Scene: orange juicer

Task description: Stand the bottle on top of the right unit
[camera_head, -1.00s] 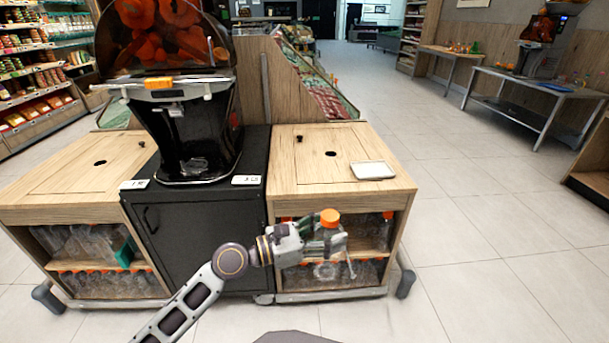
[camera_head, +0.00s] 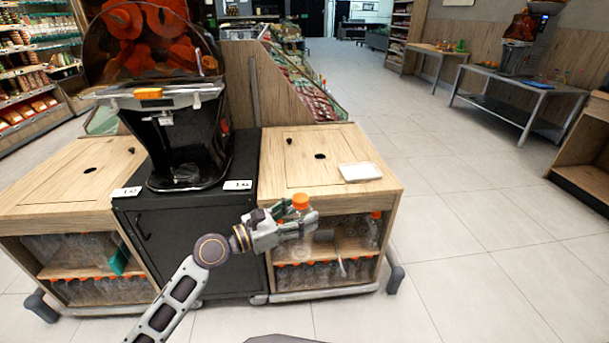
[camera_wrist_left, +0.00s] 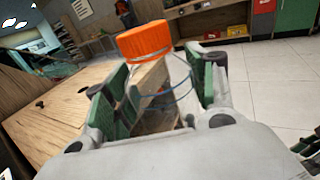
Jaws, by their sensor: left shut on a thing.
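The bottle (camera_head: 300,203) is clear with an orange cap. My left gripper (camera_head: 299,228) is shut around it and holds it upright in front of the right unit (camera_head: 281,189), with the cap near the height of the unit's front top edge. In the left wrist view the orange cap (camera_wrist_left: 145,41) rises above the gripper's green finger pads (camera_wrist_left: 160,98), with the clear body between them. The right unit has a wooden top and open shelves.
A white tray (camera_head: 360,172) lies at the right of the unit's top, with a dark hole (camera_head: 320,156) and a small black knob (camera_head: 289,141) behind. The juicer (camera_head: 178,110) stands to the left. Several bottles fill the shelves. The front of the top is clear.

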